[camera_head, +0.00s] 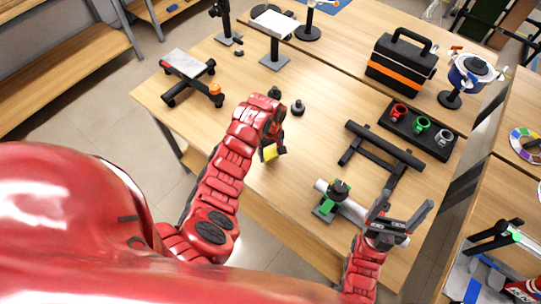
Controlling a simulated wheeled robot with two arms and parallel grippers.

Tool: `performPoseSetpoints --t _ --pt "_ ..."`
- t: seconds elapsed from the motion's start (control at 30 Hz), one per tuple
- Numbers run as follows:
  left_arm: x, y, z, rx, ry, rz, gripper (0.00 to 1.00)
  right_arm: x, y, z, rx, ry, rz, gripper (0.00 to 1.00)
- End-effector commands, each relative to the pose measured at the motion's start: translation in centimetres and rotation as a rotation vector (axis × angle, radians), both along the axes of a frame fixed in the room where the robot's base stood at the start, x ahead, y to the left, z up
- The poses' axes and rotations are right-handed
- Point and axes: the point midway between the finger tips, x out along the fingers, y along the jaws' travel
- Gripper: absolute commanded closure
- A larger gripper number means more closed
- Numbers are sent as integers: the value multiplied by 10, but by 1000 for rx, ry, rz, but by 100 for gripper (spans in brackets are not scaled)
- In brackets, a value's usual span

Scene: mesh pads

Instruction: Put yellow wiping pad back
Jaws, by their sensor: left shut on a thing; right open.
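My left gripper (271,154) is above the near edge of the wooden table and shut on the yellow wiping pad (270,152), a small yellow block partly hidden by the fingers. I cannot tell whether the pad touches the tabletop. My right gripper (399,213) is at the right front of the table, with its two fingers spread apart and nothing visible between them.
A grey cylinder (343,203) in a green-marked clamp lies beside my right gripper. A black frame stand (385,146), a black holder with coloured rings (417,132) and a black-orange toolbox (400,64) are behind. A white-topped stand (188,63) is at left. Mid-table has free room.

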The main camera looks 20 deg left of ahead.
Motion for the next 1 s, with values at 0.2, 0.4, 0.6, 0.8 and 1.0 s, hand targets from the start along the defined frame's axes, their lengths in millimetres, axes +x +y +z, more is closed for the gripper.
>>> performPoseSetpoints --t 0.2,0.4,0.6,0.8,1.0 --pt "-1 -1 -20 -1 2 -1 78 0 0 15 0 0 0 19" --pt "-1 0 -29 1 1 -1 78 0 0 16 0 0 0 19" --pt "0 0 -31 1 -1 0 78 0 0 14 0 0 0 19" --pt "0 0 -31 1 -1 0 0 0 0 14 0 0 0 19" --pt "0 0 -31 1 -2 0 0 0 0 14 0 0 0 19"
